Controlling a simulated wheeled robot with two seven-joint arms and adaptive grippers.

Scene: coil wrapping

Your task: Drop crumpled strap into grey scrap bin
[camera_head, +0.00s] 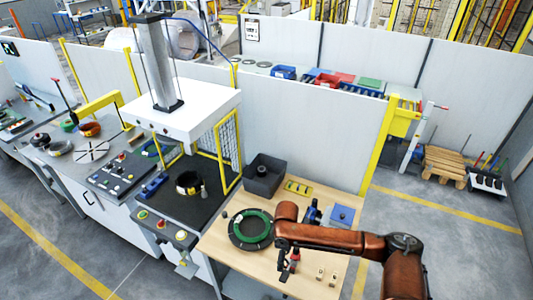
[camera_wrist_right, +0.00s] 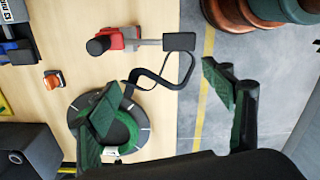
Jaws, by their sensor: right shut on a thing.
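The crumpled strap (camera_wrist_right: 160,76) is a thin black band bent into a loop, seen in the right wrist view between my right fingers. In the head view the right gripper (camera_head: 290,262) hangs over the front of the wooden table, partly hidden by my arm. The strap is too small to make out there. The grey scrap bin (camera_head: 265,182) stands at the table's back left, away from the gripper; it also shows in the right wrist view (camera_wrist_right: 38,150). My left gripper is not in view.
A green-black coil ring (camera_head: 250,230) lies on the wooden table (camera_head: 215,243) between the bin and my right gripper. A red-and-black tool (camera_wrist_right: 118,40) lies near the table edge. A yellow tray (camera_head: 298,187) and a blue box (camera_head: 343,215) stand at the back.

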